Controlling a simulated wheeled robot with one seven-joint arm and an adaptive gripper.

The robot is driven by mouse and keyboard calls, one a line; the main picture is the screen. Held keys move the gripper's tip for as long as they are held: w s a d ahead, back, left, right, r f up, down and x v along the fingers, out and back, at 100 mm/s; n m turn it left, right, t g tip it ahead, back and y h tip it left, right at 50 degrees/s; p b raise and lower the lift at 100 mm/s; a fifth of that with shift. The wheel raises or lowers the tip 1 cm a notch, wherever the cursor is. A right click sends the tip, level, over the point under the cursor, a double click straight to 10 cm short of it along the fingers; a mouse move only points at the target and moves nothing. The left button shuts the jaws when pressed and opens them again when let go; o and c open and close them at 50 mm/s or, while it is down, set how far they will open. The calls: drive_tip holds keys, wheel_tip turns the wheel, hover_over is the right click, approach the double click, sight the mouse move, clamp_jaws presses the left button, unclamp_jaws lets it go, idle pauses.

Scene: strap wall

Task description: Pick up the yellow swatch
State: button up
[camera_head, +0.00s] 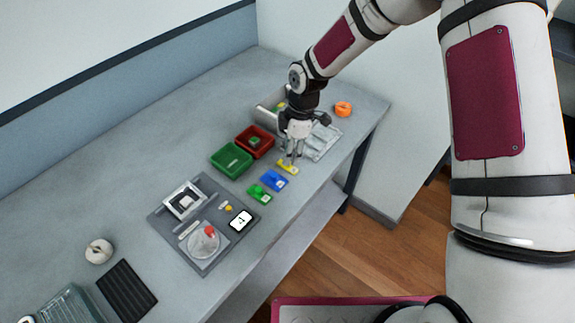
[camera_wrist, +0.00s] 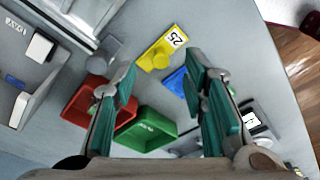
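The yellow swatch (camera_head: 287,167) lies on the grey table, to the right of a blue swatch (camera_head: 273,180) and a green swatch (camera_head: 259,194). In the wrist view the yellow swatch (camera_wrist: 160,50) has a raised round knob and a white label reading 25. My gripper (camera_head: 292,162) points down just above or beside the yellow swatch; the head view does not show the exact gap. In the wrist view its two teal fingers (camera_wrist: 163,85) are spread apart with nothing between them, and the yellow swatch lies beyond their tips.
A green bin (camera_head: 217,160) and a red bin (camera_head: 243,146) stand left of my gripper. A grey tray (camera_head: 160,215) holding a scale and small items lies nearer. A clear rack (camera_head: 325,148) and an orange ring (camera_head: 343,109) are at the far end. The table's front edge is close.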

drive_tip(key=shift+a+f+p, duration=0.2)
drive_tip(key=shift+f+p, duration=0.05)
drive_tip(key=shift+f, duration=0.8)
drive_tip(key=shift+a+f+p, duration=0.15)
drive_tip(key=shift+f+p, duration=0.05)
drive_tip(key=shift+f, duration=0.8)
clamp_jaws()
drive_tip(key=shift+r, duration=0.1)
